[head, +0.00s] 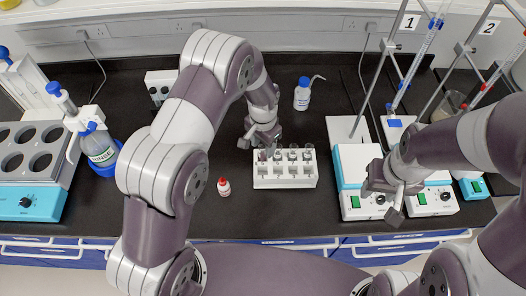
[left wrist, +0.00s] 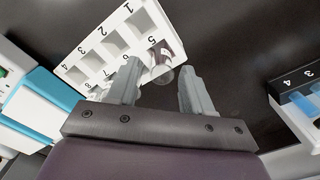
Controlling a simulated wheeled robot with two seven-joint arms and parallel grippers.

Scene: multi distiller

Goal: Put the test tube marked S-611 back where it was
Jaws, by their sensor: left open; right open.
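A white numbered rack (head: 285,182) stands in the middle of the bench with several tubes along its back row; it also shows in the left wrist view (left wrist: 95,72). One test tube (left wrist: 162,58) with a dark upper part sits at the rack's corner by the number 5; its mark is not readable. My left gripper (head: 260,140) is above the rack's back left corner. In the left wrist view its fingers (left wrist: 160,88) are open and apart, the tube just beyond them and nothing between them. My right gripper (head: 385,198) is open and empty in front of the hot plates.
A small white rack (head: 160,78) stands at the back left; its numbers 3 and 4 show in the left wrist view (left wrist: 300,82). A red-capped bottle (head: 224,188) is left of the middle rack, a blue-capped bottle (head: 302,97) behind it. Hot plates (head: 367,205) stand on the right.

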